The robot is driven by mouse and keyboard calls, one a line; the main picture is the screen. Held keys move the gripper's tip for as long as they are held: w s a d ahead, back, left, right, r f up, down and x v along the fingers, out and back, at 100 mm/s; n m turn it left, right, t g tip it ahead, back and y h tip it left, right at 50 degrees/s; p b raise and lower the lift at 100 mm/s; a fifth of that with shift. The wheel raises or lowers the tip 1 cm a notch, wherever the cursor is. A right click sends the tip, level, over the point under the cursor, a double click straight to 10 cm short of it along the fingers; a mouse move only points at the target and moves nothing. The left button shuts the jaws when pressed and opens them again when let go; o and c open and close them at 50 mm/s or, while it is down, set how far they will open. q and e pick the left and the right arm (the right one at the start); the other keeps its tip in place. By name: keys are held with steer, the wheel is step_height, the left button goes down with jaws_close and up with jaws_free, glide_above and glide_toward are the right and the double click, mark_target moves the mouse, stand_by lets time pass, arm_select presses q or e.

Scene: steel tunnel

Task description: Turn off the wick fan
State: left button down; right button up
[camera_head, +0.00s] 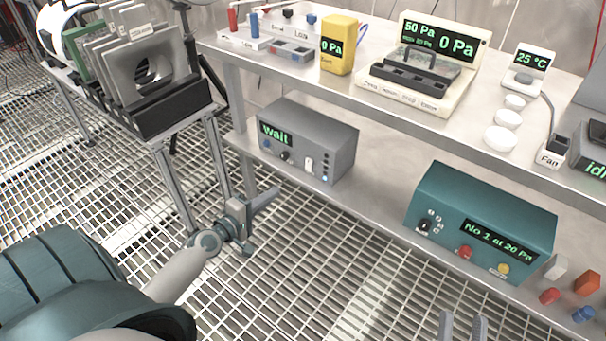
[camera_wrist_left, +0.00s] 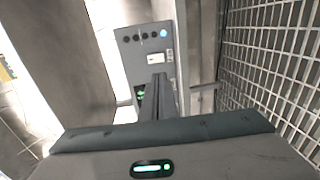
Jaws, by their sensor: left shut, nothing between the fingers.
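A small white block labelled "Fan" (camera_head: 549,158) with a dark rocker on top stands near the front edge of the upper shelf at right; whether the fan runs does not show. A grey box with a green "wait" display (camera_head: 308,140) sits on the lower shelf, with knobs and a small white switch. It also shows in the left wrist view (camera_wrist_left: 146,50). My left gripper (camera_head: 268,198) is shut and empty over the floor grating, in front of and below the grey box. My right gripper (camera_head: 463,325) shows only two fingertips at the bottom edge, apart and empty.
A teal box (camera_head: 482,215) with buttons stands on the lower shelf, with loose coloured knobs (camera_head: 573,292) at its right. The upper shelf holds a yellow meter (camera_head: 339,45), a pressure display unit (camera_head: 430,65) and white discs (camera_head: 502,139). A slide rack (camera_head: 150,75) stands at upper left.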

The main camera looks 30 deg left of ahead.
mark_target(307, 168)
arm_select(q)
steer(key=shift+w, duration=0.15)
